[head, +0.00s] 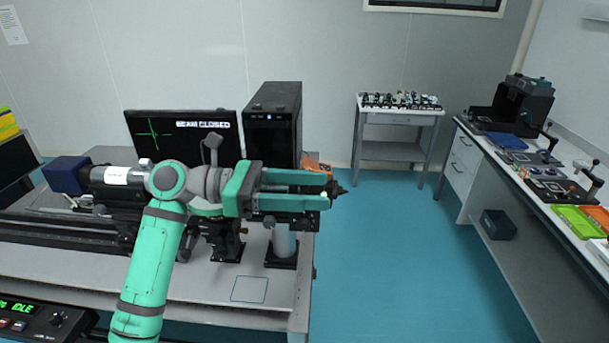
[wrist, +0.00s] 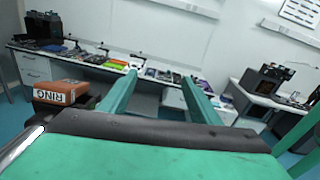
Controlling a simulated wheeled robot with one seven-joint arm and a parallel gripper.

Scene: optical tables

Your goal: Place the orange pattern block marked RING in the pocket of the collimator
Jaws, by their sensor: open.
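The orange block marked RING (wrist: 62,93) shows at the left of the wrist view, outside my fingers, with a dark part under it. In the head view an orange patch (head: 315,164), probably this block, shows behind my gripper and is mostly hidden. My gripper (head: 331,191) is open and extends to the right above the table's right end. In the wrist view nothing sits between the fingers (wrist: 160,77). A barrel-shaped device with a blue end (head: 110,178), likely the collimator, lies at the left. I cannot make out its pocket; my arm covers part of that area.
A monitor reading BEAM CLOSED (head: 182,128) and a black computer tower (head: 273,125) stand behind the arm. A blue outlined square (head: 249,289) marks bare tabletop at the front. A bench with trays (head: 550,185) runs along the right; the floor between is clear.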

